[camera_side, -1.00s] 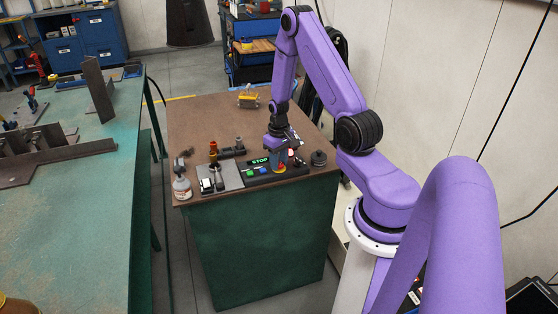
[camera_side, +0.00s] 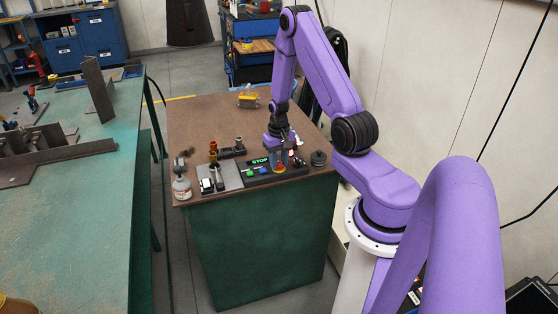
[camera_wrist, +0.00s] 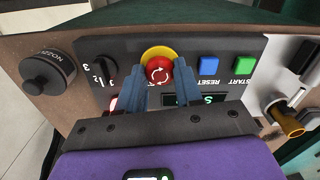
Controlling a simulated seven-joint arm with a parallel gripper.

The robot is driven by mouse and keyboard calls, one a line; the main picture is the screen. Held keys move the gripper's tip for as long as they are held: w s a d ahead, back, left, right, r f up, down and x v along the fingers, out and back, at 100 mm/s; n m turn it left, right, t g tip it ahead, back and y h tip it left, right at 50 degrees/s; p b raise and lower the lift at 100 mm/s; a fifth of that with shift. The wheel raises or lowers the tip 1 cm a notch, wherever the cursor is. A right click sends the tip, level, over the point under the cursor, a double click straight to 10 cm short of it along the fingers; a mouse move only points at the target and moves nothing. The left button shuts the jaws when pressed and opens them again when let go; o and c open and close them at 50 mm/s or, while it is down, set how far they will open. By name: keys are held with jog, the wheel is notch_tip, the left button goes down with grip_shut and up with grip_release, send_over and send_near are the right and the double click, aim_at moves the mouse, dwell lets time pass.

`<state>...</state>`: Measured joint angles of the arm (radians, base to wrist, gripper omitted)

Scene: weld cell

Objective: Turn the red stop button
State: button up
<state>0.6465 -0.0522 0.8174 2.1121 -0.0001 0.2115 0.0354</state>
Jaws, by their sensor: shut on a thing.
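The red stop button (camera_wrist: 159,69) sits on a yellow ring on the black control panel (camera_wrist: 221,45). White curved arrows show on its top. My gripper (camera_wrist: 158,74) is shut on the button, with one blue finger on each side of it. In the side view my gripper (camera_side: 279,163) points down at the panel's right part, and the button is mostly hidden there. The lit green STOP display (camera_side: 260,161) shows behind the panel's buttons.
A blue button (camera_wrist: 208,66) and a green button (camera_wrist: 243,66) are beside the stop button. A rotary selector (camera_wrist: 104,70) and a black knob (camera_wrist: 47,72) are on its other side. A torch-like part (camera_wrist: 288,122) lies near.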

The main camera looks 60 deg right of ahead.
jog(key=o, duration=1.1)
jog(key=shift+c, duration=0.2)
notch_tip(320, 180, up, 17)
jog(key=shift+r, duration=0.2)
jog(key=s+a+r+n, duration=0.15)
jog(key=a+n, duration=0.35)
jog(key=a, duration=0.5)
jog(key=a+r+n, duration=0.2)
jog(key=a+n, duration=0.2)
jog(key=a, duration=0.7)
jog(key=s+a+r+n, duration=0.1)
jog(key=s+a+n, duration=0.4)
jog(key=s, duration=0.4)
jog(key=s+a+n, duration=0.5)
jog(key=s, duration=0.4)
jog(key=shift+s+r+n, duration=0.4)
